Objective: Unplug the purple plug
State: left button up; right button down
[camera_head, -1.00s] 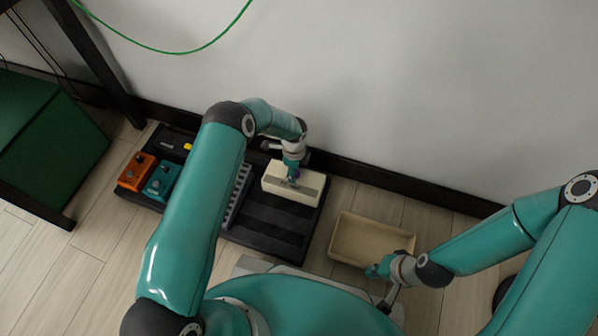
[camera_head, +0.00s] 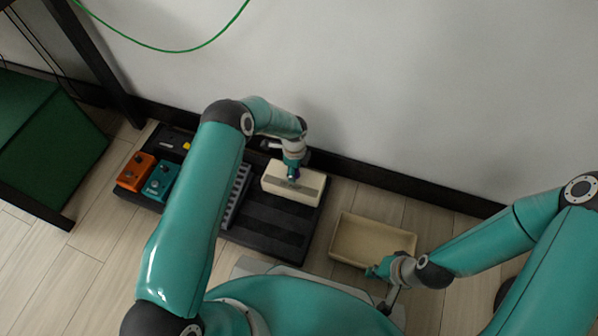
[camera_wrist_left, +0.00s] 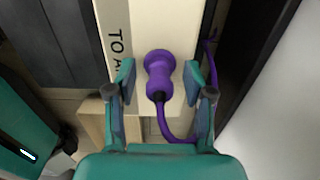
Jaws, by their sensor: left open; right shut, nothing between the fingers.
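The purple plug (camera_wrist_left: 159,74) sits in the cream box (camera_wrist_left: 150,20) in the left wrist view, with its purple cable (camera_wrist_left: 165,122) curving down and to the right. In the head view the cream box (camera_head: 275,185) stands on the black board, and the plug is mostly hidden by my gripper. My left gripper (camera_head: 292,178) is over the box; in the left wrist view its two fingers (camera_wrist_left: 160,82) stand open, one on each side of the plug, with gaps visible. My right gripper (camera_head: 372,271) is shut and empty beside the beige tray's front edge.
The black board (camera_head: 270,235) also carries an orange pedal (camera_head: 136,172), a teal pedal (camera_head: 160,181) and a grey slotted strip (camera_head: 237,195). An empty beige tray (camera_head: 372,240) lies on the floor to the right. The wall (camera_head: 400,80) rises close behind the board.

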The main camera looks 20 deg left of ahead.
pick_arm(q)
jog(key=shift+c, duration=0.3)
grip_shut()
dwell(0.3)
jog(key=shift+r+p, duration=1.5)
jog(key=shift+r, duration=1.5)
jog(key=shift+d, duration=0.1)
